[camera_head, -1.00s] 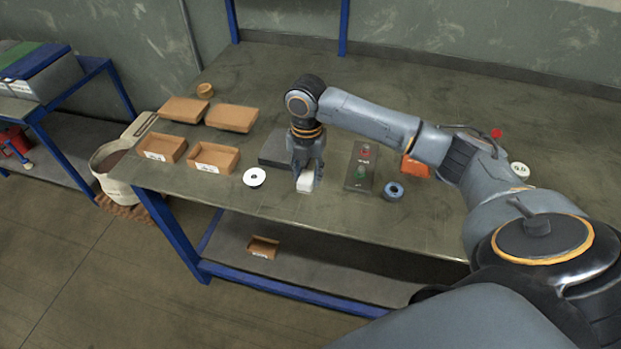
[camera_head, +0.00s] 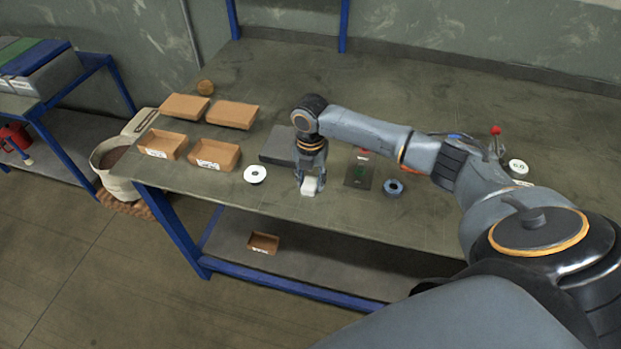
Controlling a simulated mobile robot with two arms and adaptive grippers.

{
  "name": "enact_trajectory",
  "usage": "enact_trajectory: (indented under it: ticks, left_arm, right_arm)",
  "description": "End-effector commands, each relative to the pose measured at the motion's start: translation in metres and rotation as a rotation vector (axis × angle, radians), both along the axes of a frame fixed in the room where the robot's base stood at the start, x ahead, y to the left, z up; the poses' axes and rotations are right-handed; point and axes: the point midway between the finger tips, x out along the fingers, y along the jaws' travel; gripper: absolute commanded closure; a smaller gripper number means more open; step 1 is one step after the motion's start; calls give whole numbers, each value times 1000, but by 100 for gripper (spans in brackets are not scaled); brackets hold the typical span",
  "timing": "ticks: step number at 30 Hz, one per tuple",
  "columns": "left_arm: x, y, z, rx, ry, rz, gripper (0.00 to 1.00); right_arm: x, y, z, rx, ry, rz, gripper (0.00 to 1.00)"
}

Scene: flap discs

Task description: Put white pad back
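The white pad (camera_head: 309,188) is a small pale block at the tabletop, near the front edge of the workbench (camera_head: 400,225). My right gripper (camera_head: 311,183) points down over it, with one finger on each side of the pad. The fingers look spread, and a dark gap shows above the pad between them. Whether a finger still touches the pad is too small to tell. The pad seems to rest on the bench. My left gripper is not in view.
A dark grey block (camera_head: 277,146) lies behind and left of my gripper. A white disc (camera_head: 255,174) is to the left, a blue-grey ring (camera_head: 393,187) and a dark switch plate (camera_head: 359,174) to the right. Cardboard trays (camera_head: 214,155) stand at the left.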

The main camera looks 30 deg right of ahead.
Motion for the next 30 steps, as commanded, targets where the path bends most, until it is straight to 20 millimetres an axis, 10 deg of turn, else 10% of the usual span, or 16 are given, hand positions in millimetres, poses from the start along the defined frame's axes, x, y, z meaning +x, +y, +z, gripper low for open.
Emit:
enact_trajectory:
  ticks: [14, 30]
  left_arm:
    - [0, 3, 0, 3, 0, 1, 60]
    - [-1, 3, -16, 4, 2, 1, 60]
  right_arm:
    - [0, 0, 7, 0, -1, 0, 43]
    - [1, 0, 108, 0, -4, -1, 43]
